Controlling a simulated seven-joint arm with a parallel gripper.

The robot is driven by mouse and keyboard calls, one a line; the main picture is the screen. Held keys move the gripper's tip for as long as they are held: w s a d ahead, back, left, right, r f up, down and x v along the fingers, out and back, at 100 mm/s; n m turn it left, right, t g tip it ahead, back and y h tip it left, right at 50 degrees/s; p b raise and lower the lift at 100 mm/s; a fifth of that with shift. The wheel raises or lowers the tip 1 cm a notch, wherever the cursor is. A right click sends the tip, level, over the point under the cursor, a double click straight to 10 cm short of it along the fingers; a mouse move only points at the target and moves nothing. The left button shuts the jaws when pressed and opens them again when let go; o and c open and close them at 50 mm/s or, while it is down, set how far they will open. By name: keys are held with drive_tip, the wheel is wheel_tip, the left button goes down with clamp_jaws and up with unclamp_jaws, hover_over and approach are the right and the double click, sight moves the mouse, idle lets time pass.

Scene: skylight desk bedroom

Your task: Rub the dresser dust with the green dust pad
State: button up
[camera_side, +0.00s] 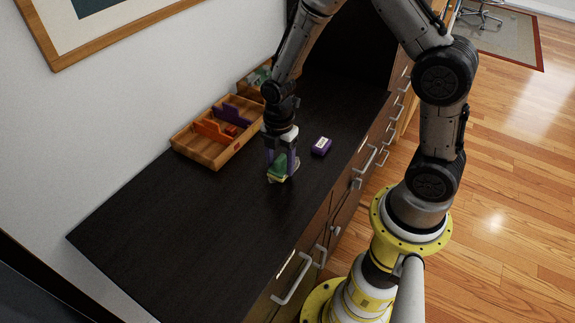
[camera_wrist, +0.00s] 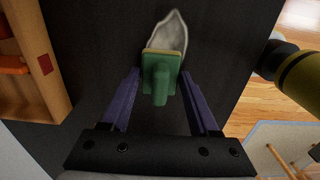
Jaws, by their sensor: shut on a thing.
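The green dust pad (camera_side: 277,173) is at my gripper (camera_side: 283,162) over the dark dresser top. It also shows in the wrist view (camera_wrist: 160,75), with a raised green grip and a yellowish far edge. My gripper's purple fingers (camera_wrist: 160,78) are shut on the pad, one on each side. A pale grey, leaf-shaped dust patch (camera_wrist: 171,30) lies on the dresser top, just beyond the pad's far edge in the wrist view. The pad may cover its near end. I cannot tell whether the pad touches the surface. I cannot make out the dust in the side view.
A wooden divided tray (camera_side: 215,165) with orange and purple pieces stands left of my gripper, by the wall. A small purple box (camera_side: 321,147) with a pale label lies to the right. The near dresser top (camera_side: 190,235) is clear. Drawer handles line its front.

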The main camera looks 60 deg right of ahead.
drive_tip(key=shift+w, duration=2)
drive_tip(key=shift+s+d, duration=0.1)
drive_tip(key=shift+d, duration=0.75)
drive_tip(key=shift+s, duration=3.8)
drive_tip(key=shift+d, duration=0.75)
drive_tip(key=shift+w+d, duration=0.1)
drive_tip(key=shift+w, duration=3.6)
drive_tip(key=shift+w+r, duration=0.15)
drive_tip(key=shift+r, duration=0.05)
wheel_tip(320, 180, up, 2)
drive_tip(key=shift+r, duration=2.85)
